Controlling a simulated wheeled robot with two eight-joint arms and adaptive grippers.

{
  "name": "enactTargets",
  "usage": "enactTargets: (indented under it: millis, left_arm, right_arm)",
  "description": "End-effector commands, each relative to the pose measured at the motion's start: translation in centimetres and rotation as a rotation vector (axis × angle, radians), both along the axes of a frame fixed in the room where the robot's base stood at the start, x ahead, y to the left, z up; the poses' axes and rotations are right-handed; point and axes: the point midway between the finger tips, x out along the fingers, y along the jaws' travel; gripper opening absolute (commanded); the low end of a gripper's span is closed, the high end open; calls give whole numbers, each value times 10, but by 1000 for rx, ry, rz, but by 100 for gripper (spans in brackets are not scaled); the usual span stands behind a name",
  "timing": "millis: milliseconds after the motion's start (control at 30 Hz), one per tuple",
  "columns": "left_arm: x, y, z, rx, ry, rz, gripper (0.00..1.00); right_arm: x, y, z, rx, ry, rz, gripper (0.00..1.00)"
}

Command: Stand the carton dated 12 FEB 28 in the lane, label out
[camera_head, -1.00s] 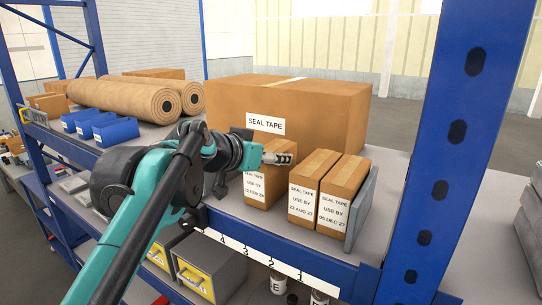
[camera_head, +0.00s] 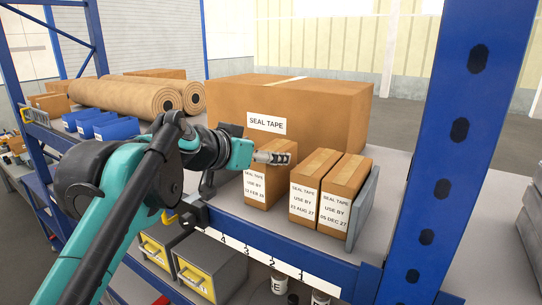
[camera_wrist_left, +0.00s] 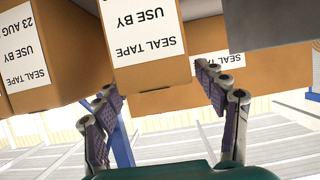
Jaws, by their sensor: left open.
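The carton dated 12 FEB 28 (camera_head: 256,190) stands upright on the shelf, its white label facing the front edge. It stands left of two similar cartons with a gap between. My left gripper (camera_head: 284,158) is at its top in the head view and hides part of it. In the left wrist view the picture is upside down; the fingers (camera_wrist_left: 158,82) are spread to either side of the carton's (camera_wrist_left: 150,85) upper end, with no clear contact. The label date is cut off there. My right gripper is not in view.
Cartons dated 23 AUG 27 (camera_head: 303,203) and 05 DEC 27 (camera_head: 334,212) stand side by side against a grey divider (camera_head: 363,207). A large SEAL TAPE box (camera_head: 320,115) is behind. Blue bins (camera_head: 116,131) and brown rolls are left. A blue upright (camera_head: 470,150) rises right.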

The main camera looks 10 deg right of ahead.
Motion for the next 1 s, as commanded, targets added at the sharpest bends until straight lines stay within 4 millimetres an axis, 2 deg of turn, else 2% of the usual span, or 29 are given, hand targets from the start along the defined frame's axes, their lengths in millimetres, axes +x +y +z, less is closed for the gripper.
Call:
enactTargets:
  millis: [200,400,1000]
  left_arm:
    - [-32,33,18,-1,1,3,72]
    - [-51,52,29,1,0,1,72]
    - [-56,56,33,0,0,-1,72]
  right_arm:
    - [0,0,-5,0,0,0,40]
    - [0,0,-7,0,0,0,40]
    - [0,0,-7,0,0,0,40]
